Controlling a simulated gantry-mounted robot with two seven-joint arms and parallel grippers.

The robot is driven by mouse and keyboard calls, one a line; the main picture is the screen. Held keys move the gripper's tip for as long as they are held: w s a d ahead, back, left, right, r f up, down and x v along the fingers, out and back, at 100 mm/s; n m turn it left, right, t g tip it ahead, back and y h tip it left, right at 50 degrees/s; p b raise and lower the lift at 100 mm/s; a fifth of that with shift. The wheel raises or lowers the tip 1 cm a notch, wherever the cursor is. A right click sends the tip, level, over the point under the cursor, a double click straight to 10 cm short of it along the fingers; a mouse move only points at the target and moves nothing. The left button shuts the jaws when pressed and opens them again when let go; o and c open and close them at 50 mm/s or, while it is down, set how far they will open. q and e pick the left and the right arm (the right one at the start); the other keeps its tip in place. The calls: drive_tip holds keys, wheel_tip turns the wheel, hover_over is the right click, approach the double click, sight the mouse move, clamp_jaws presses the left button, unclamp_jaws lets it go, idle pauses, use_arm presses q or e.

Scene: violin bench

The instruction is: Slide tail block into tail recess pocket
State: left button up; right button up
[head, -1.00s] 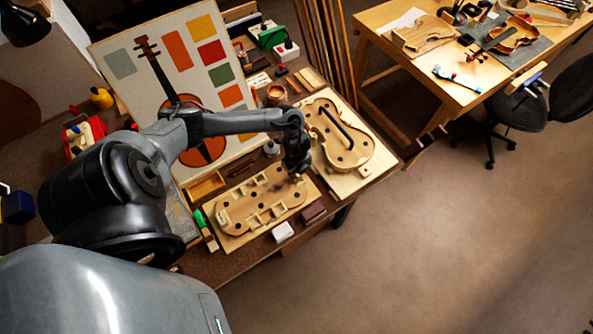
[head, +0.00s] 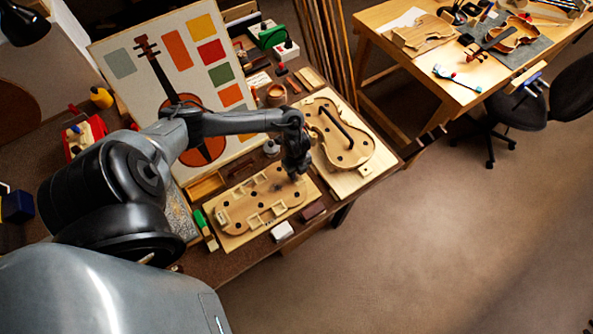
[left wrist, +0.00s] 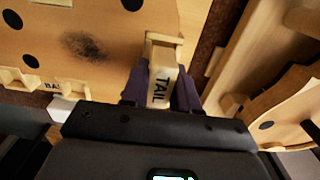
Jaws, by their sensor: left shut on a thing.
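The wooden tail block (left wrist: 160,93), marked TAIL, is held between the dark fingers of my left gripper (left wrist: 161,92) in the left wrist view. In the head view my left gripper (head: 295,168) points down over the right end of the violin mould (head: 258,203). The mould fills the upper left of the left wrist view (left wrist: 50,50). A pale wooden rim (left wrist: 165,38) at the mould's end, apparently the tail recess pocket, lies right at the block's far end. I cannot tell whether the block is inside it. My right gripper is not in view.
A violin body (head: 340,135) on a pale board lies just right of the gripper. A white block (head: 282,231) and a brown block (head: 313,212) lie along the bench's front edge. A green-handled tool (head: 199,219) lies left of the mould.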

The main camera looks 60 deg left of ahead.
use_arm(q)
drive_tip(key=shift+f+b, duration=0.35)
drive_tip(key=shift+f, duration=0.25)
drive_tip(key=o, duration=1.1)
drive_tip(key=shift+s, duration=0.2)
drive_tip(key=shift+w, duration=0.1)
drive_tip(key=shift+r, duration=0.15)
wheel_tip(320, 180, up, 10)
drive_tip(key=shift+f+p, duration=0.2)
drive_tip(key=shift+p, duration=0.85)
drive_tip(key=shift+r, duration=0.55)
